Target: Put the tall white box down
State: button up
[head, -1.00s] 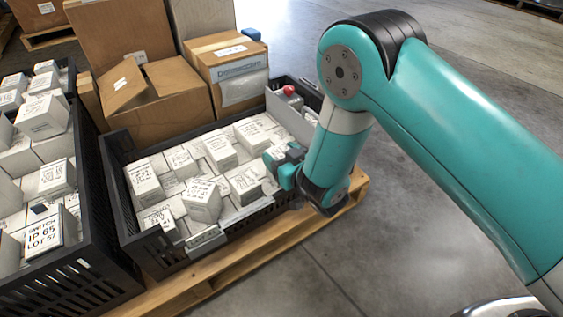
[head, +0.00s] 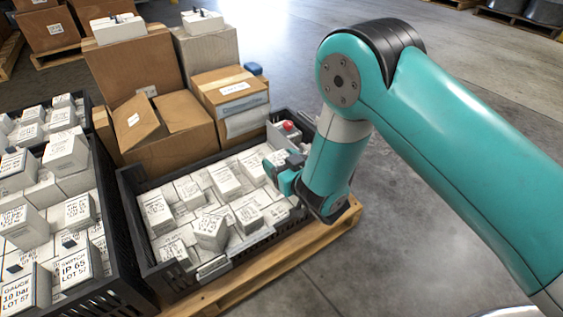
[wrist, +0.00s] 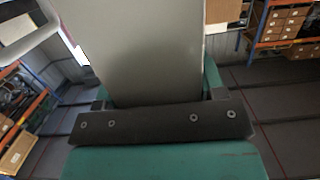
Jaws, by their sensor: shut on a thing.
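In the wrist view my gripper (wrist: 150,122) is shut on the tall white box (wrist: 150,50). Its plain, greyish face fills the upper middle of that view and runs out of the top. In the head view my gripper (head: 285,173) is at the right side of the black crate (head: 190,290), beside the white boxes in it. My wrist hides part of the crate's right end. I cannot pick the held box out from the others in the head view, nor tell whether its base touches anything.
The crate stands on a wooden pallet (head: 280,264), packed with white boxes (head: 212,232). A grey box with a red knob (head: 287,126) is at its far corner. Another full crate (head: 115,284) is at left. Cartons (head: 180,110) stand behind. Bare floor (head: 400,240) lies right.

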notch_tip(320, 180, up, 10)
jog(key=p, duration=0.7)
jog(key=shift+d+f, duration=0.1)
jog(key=shift+f, duration=0.1)
jog(key=s+d+f+m+t+h+p, duration=0.2)
jog(key=d+m+h, duration=0.6)
jog(key=d, duration=2.2)
notch_tip(320, 180, up, 39)
jog(key=n+h+p, duration=0.1)
jog(key=p, duration=3.6)
jog(key=shift+s+f+t+p, duration=0.2)
jog(key=shift+t+p, duration=0.1)
jog(key=shift+t, duration=0.1)
jog(key=shift+a, duration=0.1)
